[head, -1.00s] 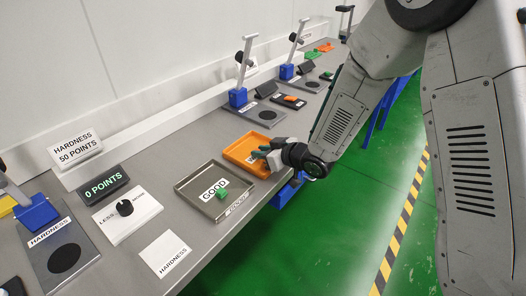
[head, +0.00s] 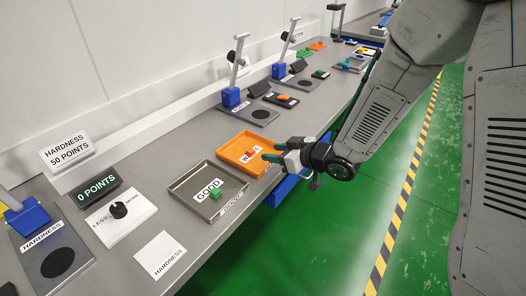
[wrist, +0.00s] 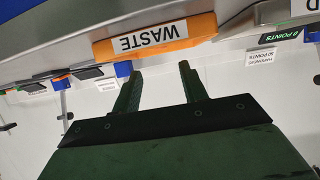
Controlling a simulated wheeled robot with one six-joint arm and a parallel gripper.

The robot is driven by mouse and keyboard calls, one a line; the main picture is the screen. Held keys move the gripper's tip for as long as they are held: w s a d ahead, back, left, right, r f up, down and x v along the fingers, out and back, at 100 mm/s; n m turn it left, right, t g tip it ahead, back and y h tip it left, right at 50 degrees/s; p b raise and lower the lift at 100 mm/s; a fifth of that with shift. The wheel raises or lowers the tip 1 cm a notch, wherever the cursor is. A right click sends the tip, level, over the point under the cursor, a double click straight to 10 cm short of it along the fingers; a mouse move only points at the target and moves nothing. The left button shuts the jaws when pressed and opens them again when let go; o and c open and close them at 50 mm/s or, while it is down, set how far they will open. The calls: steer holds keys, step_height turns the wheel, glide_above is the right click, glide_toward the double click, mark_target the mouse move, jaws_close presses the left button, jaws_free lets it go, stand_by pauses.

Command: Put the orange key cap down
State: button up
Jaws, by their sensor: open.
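My gripper (head: 268,152) is open by the right rim of the orange WASTE tray (head: 232,158). In the wrist view its two dark green fingers (wrist: 160,70) stand apart with nothing between them, and the front of the WASTE tray (wrist: 155,40) is beyond them. I cannot make out an orange key cap inside the orange tray; the tray's colour and the gripper make it hard to tell. A small orange piece (head: 283,97) lies on a dark holder farther along the bench.
A metal GOOD tray (head: 178,187) holding a green key cap (head: 215,193) sits left of the WASTE tray. A dial panel (head: 140,222), a HARDNESS card (head: 160,256) and a blue-based lever stand (head: 231,97) are on the bench. The floor along the bench's front is clear.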

steer(key=s+d+r+m+h, duration=0.3)
steer(key=d+r+h, duration=0.2)
steer(key=d, duration=0.4)
steer(key=s+d+r+m+h, duration=0.2)
steer(key=d+r+h, duration=0.35)
steer(key=d, duration=0.35)
steer(key=s+d+r+m+g, duration=0.1)
steer(key=s+r+m+g, duration=0.1)
steer(key=s, duration=1.1)
steer(key=s+d+r+m+g, duration=0.2)
steer(key=s+r+g, duration=0.3)
steer(key=s, duration=0.8)
steer(key=shift+s+m, duration=0.2)
steer(key=shift+m, duration=0.3)
steer(key=shift+y, duration=0.25)
